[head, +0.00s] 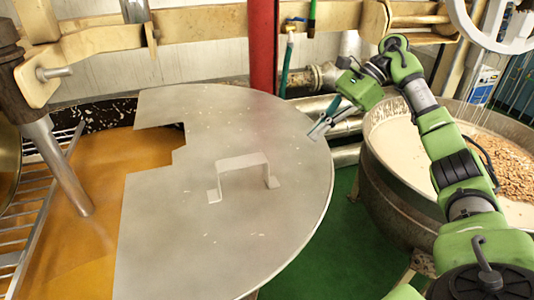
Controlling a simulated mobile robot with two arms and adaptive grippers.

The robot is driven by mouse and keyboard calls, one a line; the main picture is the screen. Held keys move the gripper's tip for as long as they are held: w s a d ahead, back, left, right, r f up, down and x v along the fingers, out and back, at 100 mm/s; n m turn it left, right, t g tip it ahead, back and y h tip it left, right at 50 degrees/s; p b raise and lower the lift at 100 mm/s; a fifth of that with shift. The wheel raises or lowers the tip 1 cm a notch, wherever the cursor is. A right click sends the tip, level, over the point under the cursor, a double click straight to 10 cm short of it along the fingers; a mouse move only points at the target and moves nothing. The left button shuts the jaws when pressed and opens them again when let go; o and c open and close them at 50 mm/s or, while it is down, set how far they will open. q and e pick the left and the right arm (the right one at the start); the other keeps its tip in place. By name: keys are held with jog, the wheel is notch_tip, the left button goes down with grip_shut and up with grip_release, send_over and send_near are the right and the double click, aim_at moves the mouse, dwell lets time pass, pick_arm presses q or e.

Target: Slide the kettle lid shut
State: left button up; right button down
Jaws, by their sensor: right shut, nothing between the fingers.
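The kettle lid (225,235) is a flat, light grey metal plate with a rounded right edge and a stepped notch at its upper left. A raised bracket handle (243,161) stands near its middle. To the left of the lid, an orange-brown surface (95,165) shows, partly covered by the lid; I cannot tell whether it is the kettle's contents. My right gripper (318,131) is shut and empty at the lid's upper right edge, well away from the handle. I cannot tell whether its fingertips touch the lid. My left gripper is not in view.
A metal shaft (58,165) comes down at the left, beside a wire rack (25,215). A red post (262,45) and pipes stand behind the lid. A vat (390,205) with cream and brown contents stands at the right, under my right arm. Green floor (335,240) shows between.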

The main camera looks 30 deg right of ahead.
aim_at(276, 176)
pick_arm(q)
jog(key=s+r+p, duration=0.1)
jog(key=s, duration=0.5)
pick_arm(e)
jog(key=a+f, duration=0.2)
jog(key=shift+s+a+f, duration=0.15)
jog(key=shift+a+f, duration=0.05)
jog(key=shift+a, duration=0.2)
jog(key=x, duration=0.1)
jog(key=p+x, duration=0.1)
jog(key=x, duration=0.1)
jog(key=p+x, duration=0.1)
jog(key=x, duration=0.1)
jog(key=shift+w+a+f, duration=0.1)
jog(key=shift+w, duration=0.2)
jog(key=a+p, duration=0.2)
jog(key=a, duration=0.1)
jog(key=shift+w, duration=0.35)
jog(key=shift+w+a+f+p, duration=0.2)
jog(key=shift+a+p, duration=0.1)
jog(key=shift+a, duration=0.15)
jog(key=shift+s, duration=0.1)
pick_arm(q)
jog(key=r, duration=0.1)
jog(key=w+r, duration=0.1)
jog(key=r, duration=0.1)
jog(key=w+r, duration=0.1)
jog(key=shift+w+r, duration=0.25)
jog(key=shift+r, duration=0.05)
